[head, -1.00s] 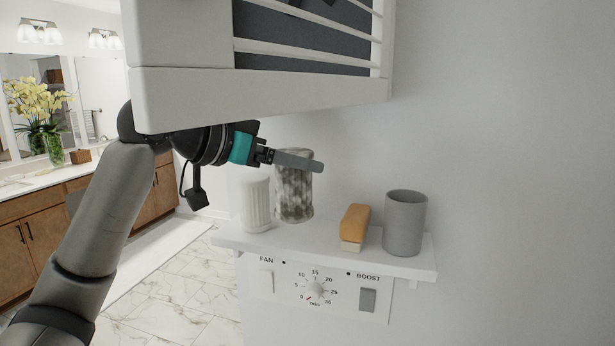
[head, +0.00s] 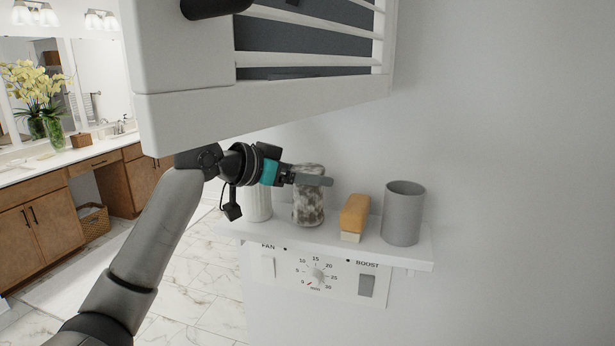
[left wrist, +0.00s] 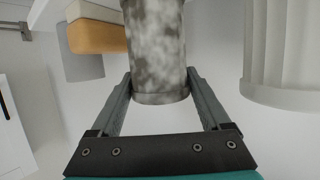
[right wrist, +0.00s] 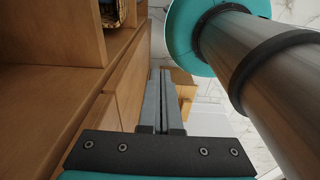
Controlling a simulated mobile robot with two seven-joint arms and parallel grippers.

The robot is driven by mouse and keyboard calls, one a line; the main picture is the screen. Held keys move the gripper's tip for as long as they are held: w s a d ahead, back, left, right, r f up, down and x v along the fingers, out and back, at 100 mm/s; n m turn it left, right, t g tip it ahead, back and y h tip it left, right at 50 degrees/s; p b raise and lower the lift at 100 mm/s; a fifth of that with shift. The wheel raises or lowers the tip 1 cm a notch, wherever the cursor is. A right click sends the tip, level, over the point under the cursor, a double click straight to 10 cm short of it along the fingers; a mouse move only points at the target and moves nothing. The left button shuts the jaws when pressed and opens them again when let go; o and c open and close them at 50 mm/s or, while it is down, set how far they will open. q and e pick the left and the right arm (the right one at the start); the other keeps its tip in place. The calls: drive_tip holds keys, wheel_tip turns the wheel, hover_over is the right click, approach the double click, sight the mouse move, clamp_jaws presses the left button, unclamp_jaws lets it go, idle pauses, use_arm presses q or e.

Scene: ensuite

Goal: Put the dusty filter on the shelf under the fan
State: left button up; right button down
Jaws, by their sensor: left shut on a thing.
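The dusty filter (head: 309,212), a mottled grey-white cylinder, is upright at the shelf (head: 330,241) under the fan housing (head: 270,108). It is between a white ribbed cylinder and an orange brush. My left gripper (head: 312,180) is shut on its upper part, coming from the left. In the left wrist view the filter (left wrist: 157,50) is between the two fingers (left wrist: 158,82). Whether its base touches the shelf, I cannot tell. My right gripper (right wrist: 163,75) is shut and empty in the right wrist view, beside wooden cabinet fronts. It is not in the head view.
The white ribbed cylinder (head: 258,203) stands close left of the filter, partly behind my gripper. The orange brush (head: 355,215) and a grey cup (head: 403,213) stand to the right. A control panel (head: 338,280) is below the shelf. The slatted housing hangs low above my left arm.

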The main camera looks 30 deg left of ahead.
use_arm(q)
drive_tip(key=shift+w+f, duration=0.15)
drive_tip(key=shift+f, duration=0.2)
drive_tip(key=shift+f, duration=0.1)
drive_tip(key=o, duration=1.4)
drive_tip(key=shift+a+r, duration=0.15)
drive_tip(key=shift+r, duration=0.05)
drive_tip(key=b+v, duration=0.3)
drive_tip(key=v, duration=0.8)
drive_tip(key=shift+s, duration=0.4)
